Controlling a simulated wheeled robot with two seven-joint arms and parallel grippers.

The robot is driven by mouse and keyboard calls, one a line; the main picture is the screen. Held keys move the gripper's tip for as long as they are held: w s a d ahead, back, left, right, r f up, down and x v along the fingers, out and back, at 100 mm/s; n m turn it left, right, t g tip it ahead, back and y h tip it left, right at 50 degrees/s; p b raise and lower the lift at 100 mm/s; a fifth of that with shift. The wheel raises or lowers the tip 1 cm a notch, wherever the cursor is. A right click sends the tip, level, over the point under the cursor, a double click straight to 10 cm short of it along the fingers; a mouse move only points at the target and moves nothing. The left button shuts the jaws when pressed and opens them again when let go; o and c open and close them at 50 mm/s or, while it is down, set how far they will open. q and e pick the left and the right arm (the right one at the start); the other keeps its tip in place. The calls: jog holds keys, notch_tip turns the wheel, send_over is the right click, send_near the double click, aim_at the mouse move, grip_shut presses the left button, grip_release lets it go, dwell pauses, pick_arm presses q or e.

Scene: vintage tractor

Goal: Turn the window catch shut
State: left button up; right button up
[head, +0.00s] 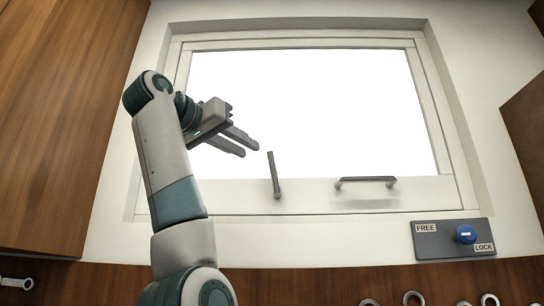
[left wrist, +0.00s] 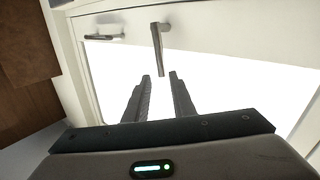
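The window catch (head: 273,175) is a slim dark grey lever on the lower frame of the window. It stands nearly upright in the head view, its free end pointing up over the bright pane. It also shows in the left wrist view (left wrist: 158,48), beyond the fingertips. My left gripper (head: 250,149) is to the left of the catch and a little above its top end, with a gap between them. Its two fingers are apart with nothing between them; they show in the left wrist view too (left wrist: 160,78). My right gripper is not in view.
A horizontal bar handle (head: 365,181) is on the lower window frame, right of the catch. A grey panel (head: 430,242) marked FREE and LOCK, with a blue knob (head: 465,234), sits below right. Wooden cabinets (head: 65,120) flank the window. Several metal rings or wrench ends line the bottom edge.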

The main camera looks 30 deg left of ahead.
aim_at(269, 160)
pick_arm(q)
jog(key=w+p, duration=0.1)
jog(key=w, duration=0.2)
jog(key=w+d+p, duration=0.1)
jog(key=w+p, duration=0.1)
jog(key=w, duration=0.1)
jog(key=w+p, duration=0.2)
jog(key=w, duration=0.2)
jog(key=shift+w+d+r, duration=0.1)
jog(key=shift+d, duration=0.1)
jog(key=shift+w+d+p, duration=0.1)
jog(key=shift+w+p, duration=0.4)
jog(key=shift+w, duration=0.3)
grip_shut()
